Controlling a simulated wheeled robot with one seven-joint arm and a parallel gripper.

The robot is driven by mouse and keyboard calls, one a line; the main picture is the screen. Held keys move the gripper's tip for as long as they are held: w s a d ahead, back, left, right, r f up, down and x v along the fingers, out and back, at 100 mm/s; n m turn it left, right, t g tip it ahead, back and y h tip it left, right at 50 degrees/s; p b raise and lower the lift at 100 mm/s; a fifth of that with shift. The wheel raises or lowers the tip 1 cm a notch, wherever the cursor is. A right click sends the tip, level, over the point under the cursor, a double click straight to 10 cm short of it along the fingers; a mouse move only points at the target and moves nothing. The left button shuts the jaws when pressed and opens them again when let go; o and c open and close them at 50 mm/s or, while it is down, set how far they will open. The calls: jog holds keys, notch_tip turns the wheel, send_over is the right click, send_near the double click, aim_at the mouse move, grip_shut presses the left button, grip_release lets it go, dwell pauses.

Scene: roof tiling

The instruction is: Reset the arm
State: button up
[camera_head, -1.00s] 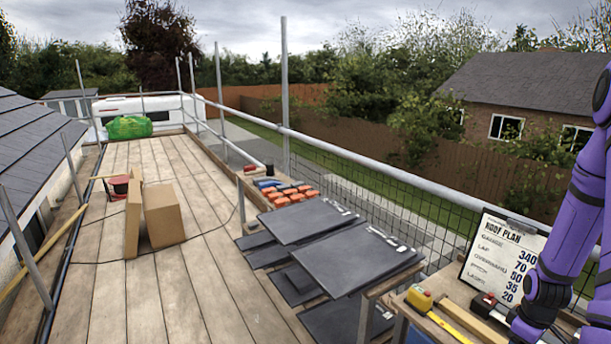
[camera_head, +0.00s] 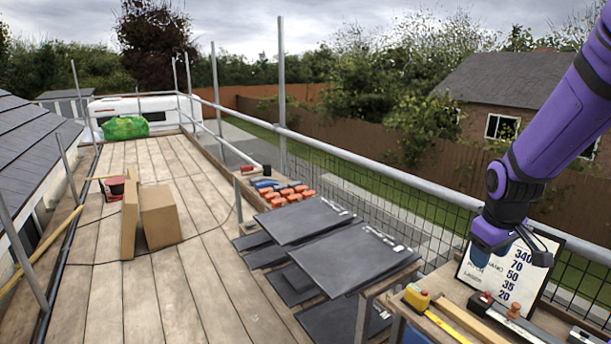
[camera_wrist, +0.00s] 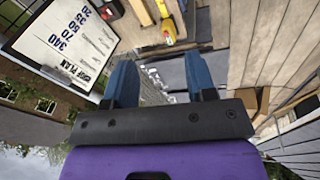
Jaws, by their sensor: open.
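My purple arm reaches in from the right in the head view. My gripper (camera_head: 512,252) hangs in front of the roof plan board (camera_head: 508,270), above the workbench, and hides part of its text. In the wrist view my gripper (camera_wrist: 160,82) shows two blue fingers spread wide apart with nothing between them. The roof plan board (camera_wrist: 68,40) also shows there at the upper left, beside the left finger.
The workbench (camera_head: 452,318) holds a yellow tape measure (camera_head: 416,297) and other tools. Dark slates (camera_head: 355,258) lie stacked beside it. A guard rail (camera_head: 395,192) runs behind. Cardboard boxes (camera_head: 160,217) stand on the plank deck, mostly clear around them.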

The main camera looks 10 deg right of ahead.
jog(key=s+a+r+m+t+y, duration=0.1)
jog(key=s+a+r+m+t, duration=0.1)
jog(key=s+a+r, duration=1.3)
jog(key=shift+a+r+t+y, duration=0.3)
jog(key=shift+a+r+t, duration=0.3)
jog(key=shift+r, duration=0.15)
dwell(1.6)
